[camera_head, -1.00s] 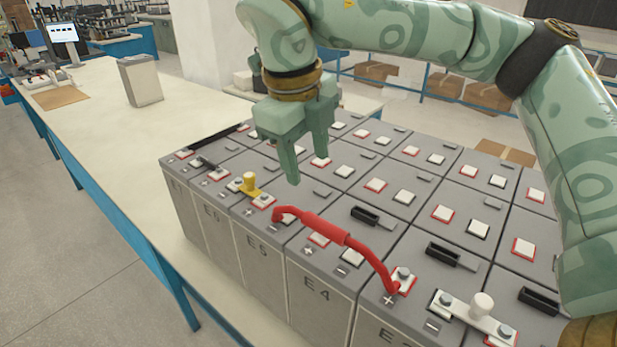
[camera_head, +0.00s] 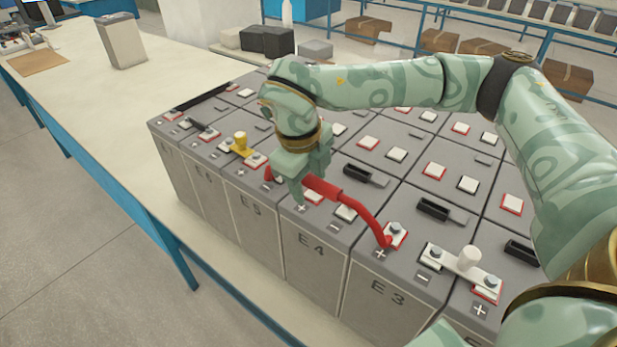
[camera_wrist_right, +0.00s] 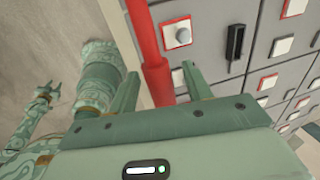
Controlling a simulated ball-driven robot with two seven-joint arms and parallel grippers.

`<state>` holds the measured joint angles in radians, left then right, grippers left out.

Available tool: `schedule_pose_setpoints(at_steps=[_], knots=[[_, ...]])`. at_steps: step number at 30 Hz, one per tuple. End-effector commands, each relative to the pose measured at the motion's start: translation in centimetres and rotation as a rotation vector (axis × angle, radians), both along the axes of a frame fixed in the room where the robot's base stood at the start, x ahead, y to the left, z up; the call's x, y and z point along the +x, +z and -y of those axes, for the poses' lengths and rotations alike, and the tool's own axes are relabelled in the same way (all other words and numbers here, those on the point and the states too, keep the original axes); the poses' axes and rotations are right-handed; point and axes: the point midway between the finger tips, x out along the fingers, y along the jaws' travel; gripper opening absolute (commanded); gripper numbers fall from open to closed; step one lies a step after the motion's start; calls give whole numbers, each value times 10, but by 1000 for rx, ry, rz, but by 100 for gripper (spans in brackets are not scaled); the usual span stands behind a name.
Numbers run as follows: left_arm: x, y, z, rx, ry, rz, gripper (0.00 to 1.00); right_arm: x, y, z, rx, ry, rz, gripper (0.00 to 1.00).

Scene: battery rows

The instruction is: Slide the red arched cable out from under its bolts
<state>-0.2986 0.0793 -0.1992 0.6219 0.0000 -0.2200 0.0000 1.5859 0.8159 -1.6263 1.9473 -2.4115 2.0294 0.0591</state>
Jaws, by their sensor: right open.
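The red arched cable (camera_head: 365,212) runs over the front batteries in the head view, from near E5 to E3. Its right end lies at a bolt (camera_head: 396,229) on E3. Its left end is partly hidden behind my right gripper (camera_head: 302,190). That gripper is open and low over the cable's left part, pointing down. In the right wrist view the fingers (camera_wrist_right: 160,82) stand apart with the red cable (camera_wrist_right: 148,45) showing between them; I cannot tell whether they touch it. A small green arm part (camera_wrist_right: 42,95), perhaps my left gripper, shows at the left there; its jaws are unclear.
The long table (camera_head: 100,90) at left is mostly clear.

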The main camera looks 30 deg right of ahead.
Motion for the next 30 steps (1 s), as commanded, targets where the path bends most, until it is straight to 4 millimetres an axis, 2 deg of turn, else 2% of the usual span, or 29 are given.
schedule_pose_setpoints(at_steps=[6,7,12,30], knots=[[-1,0,0,0,0,-2,36,0,0,0,0,0,0,49],[-1,0,0,0,0,-2,36,0,0,0,0,0,0,44],[-1,0,0,0,0,-3,36,0,0,0,0,0,0,0],[-2,3,0,0,-1,-4,36,0,2,-1,0,0,1,0]])
